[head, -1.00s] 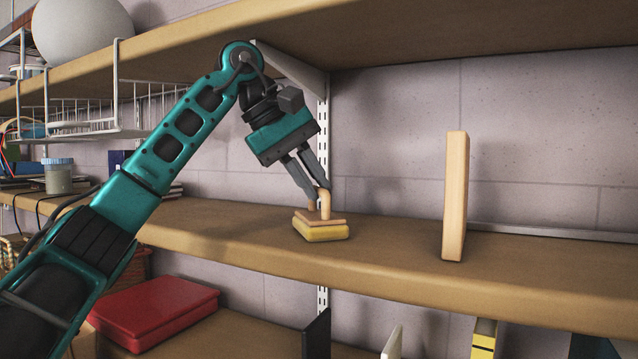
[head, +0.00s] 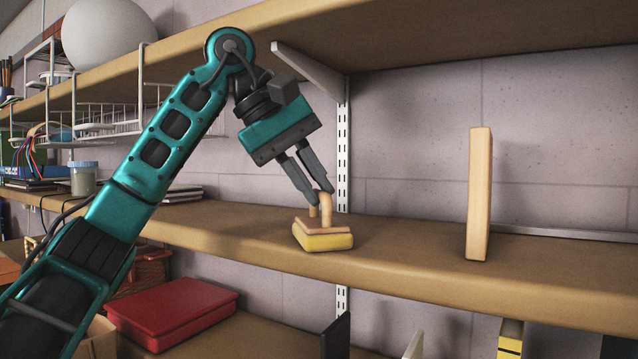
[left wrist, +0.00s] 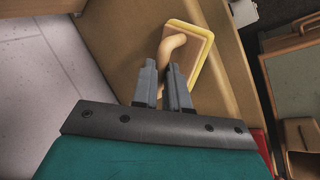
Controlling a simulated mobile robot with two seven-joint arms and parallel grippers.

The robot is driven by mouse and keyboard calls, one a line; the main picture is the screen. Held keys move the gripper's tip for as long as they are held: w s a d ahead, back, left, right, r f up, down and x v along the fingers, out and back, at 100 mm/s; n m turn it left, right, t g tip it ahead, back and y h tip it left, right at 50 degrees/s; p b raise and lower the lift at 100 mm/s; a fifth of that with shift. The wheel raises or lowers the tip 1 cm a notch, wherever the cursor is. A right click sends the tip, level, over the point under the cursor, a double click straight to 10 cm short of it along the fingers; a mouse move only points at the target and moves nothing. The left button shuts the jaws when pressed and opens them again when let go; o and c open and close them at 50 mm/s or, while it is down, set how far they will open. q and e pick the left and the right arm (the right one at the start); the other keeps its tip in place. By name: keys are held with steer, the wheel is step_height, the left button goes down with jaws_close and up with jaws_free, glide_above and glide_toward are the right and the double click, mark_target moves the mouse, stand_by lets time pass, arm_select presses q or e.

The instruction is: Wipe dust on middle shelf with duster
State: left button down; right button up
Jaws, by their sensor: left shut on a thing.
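The duster (head: 324,240) is a yellow pad with a light wooden back and a bent wooden handle. It is on the middle shelf (head: 400,263), close to the front edge. My left gripper (head: 322,196) reaches down from the upper left and is shut on the duster's handle. In the left wrist view the duster (left wrist: 188,50) shows beyond the fingers (left wrist: 163,85), with its handle at the fingertips. Whether the pad touches the shelf everywhere is hard to tell. I can make out no dust on the shelf. My right gripper is not in view.
An upright wooden board (head: 480,195) stands on the middle shelf to the right. A wire basket (head: 105,118) hangs under the upper shelf at left, above a jar (head: 83,179). A red box (head: 172,312) lies on the lower shelf. The shelf between duster and board is clear.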

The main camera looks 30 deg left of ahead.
arm_select(q)
steer(key=shift+s, duration=0.85)
step_height(320, 180, up, 3)
steer(key=p, duration=0.3)
steer(key=shift+f, duration=0.1)
steer(key=shift+r+b, duration=0.2)
steer(key=shift+b, duration=0.1)
steer(key=shift+r, duration=1.45)
steer(key=shift+r, duration=1.5)
